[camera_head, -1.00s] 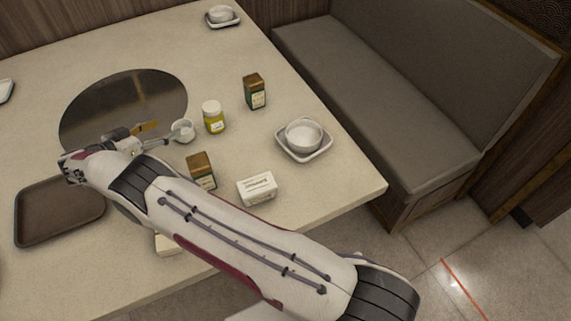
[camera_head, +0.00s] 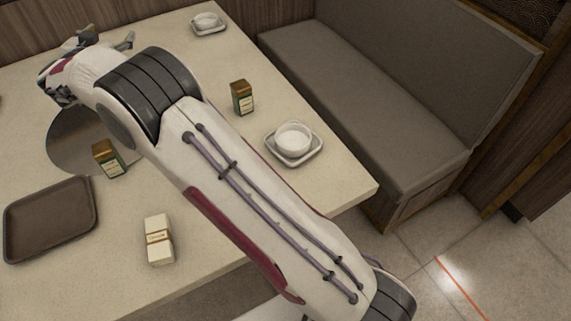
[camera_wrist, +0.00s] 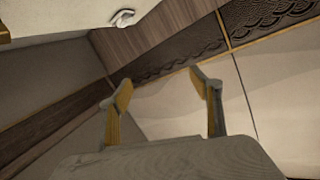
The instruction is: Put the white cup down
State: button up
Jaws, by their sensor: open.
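The small white cup is out of sight in both current views; my arm covers the part of the table where it stood a second ago. My gripper (camera_head: 110,38) is at the far left of the table in the head view, raised and away from that spot. In the wrist view, my gripper (camera_wrist: 162,88) has its two fingers apart with nothing between them, pointing towards the wall panels. Two other white vessels are in the head view: a bowl (camera_head: 293,136) on a square dish at the right, and a smaller one (camera_head: 206,19) on a dish at the back.
A brown tray (camera_head: 48,236) lies at the left front. A white box (camera_head: 158,248), a brown-topped box (camera_head: 110,160) and another brown-topped box (camera_head: 242,98) stand on the table. A dark round plate (camera_head: 68,150) is partly hidden. A bench (camera_head: 380,100) runs along the right.

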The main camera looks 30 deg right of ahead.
notch_tip(320, 180, up, 9)
jog(key=s+n+t+y, duration=0.2)
jog(key=y, duration=0.1)
jog(key=s+d+r+n+g+y, duration=0.1)
jog(key=s+r+n+y, duration=0.25)
jog(key=s, duration=0.35)
jog(key=s+d+r+n+g+y, duration=0.1)
jog(key=s+d+r+n+y, duration=0.15)
jog(key=s+r, duration=0.4)
jog(key=s+d+f+g+h, duration=0.1)
jog(key=s+d+f+g, duration=0.2)
jog(key=s, duration=1.1)
jog(key=s+d+f+g+h, duration=0.1)
jog(key=s+d+f+g, duration=0.2)
jog(key=s+d+f, duration=0.3)
jog(key=s+d+f+g+h, duration=0.1)
jog(key=s+d+f, duration=0.4)
jog(key=s+f, duration=0.6)
jog(key=s+g, duration=0.1)
jog(key=s, duration=1.1)
jog(key=shift+s+d+g, duration=0.15)
jog(key=shift+s+g, duration=0.25)
